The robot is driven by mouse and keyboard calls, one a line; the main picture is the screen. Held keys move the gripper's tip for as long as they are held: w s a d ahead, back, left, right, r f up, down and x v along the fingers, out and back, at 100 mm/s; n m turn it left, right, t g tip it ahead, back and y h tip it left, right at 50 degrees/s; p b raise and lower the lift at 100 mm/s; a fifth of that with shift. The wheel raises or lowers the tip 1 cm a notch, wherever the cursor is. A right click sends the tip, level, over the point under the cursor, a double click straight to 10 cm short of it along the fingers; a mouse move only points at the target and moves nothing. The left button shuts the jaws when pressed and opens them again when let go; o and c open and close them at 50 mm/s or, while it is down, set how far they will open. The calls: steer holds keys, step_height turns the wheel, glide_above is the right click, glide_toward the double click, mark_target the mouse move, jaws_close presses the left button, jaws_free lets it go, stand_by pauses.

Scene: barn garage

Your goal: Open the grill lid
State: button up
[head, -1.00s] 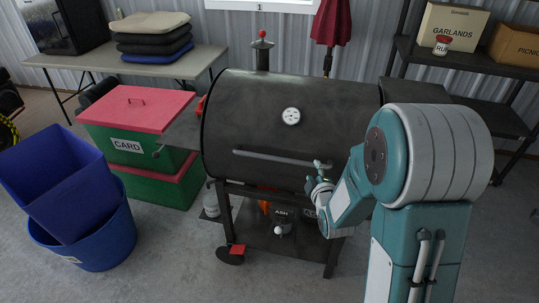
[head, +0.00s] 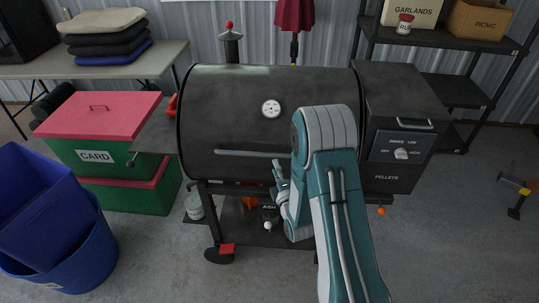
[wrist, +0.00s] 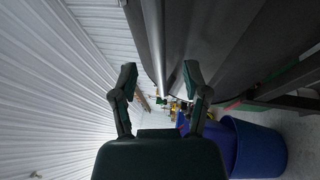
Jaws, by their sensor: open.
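The grill (head: 230,110) stands ahead with its dark rounded lid down; a round gauge (head: 271,109) is on the lid. The long grey lid handle (head: 245,154) runs across the lid's lower front, its right part hidden by my arm. My gripper (head: 278,172) is open at about handle height, near the handle's right part. In the wrist view my gripper (wrist: 160,76) has its two fingers spread, and the handle bar (wrist: 154,40) runs lengthwise between the tips in the picture. I cannot tell whether either finger touches it.
A pellet hopper (head: 398,140) adjoins the grill's right side. A side shelf (head: 155,138), green boxes with a red lid (head: 105,115) and blue bins (head: 60,220) stand to the left. Shelving (head: 460,50) is at back right.

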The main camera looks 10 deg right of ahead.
mark_target(268, 156)
steer(key=x, duration=0.2)
steer(key=a+x, duration=0.1)
steer(key=x, duration=0.2)
steer(key=shift+w+a, duration=0.15)
steer(key=shift+w, duration=0.1)
steer(key=shift+d, duration=0.35)
jaws_close()
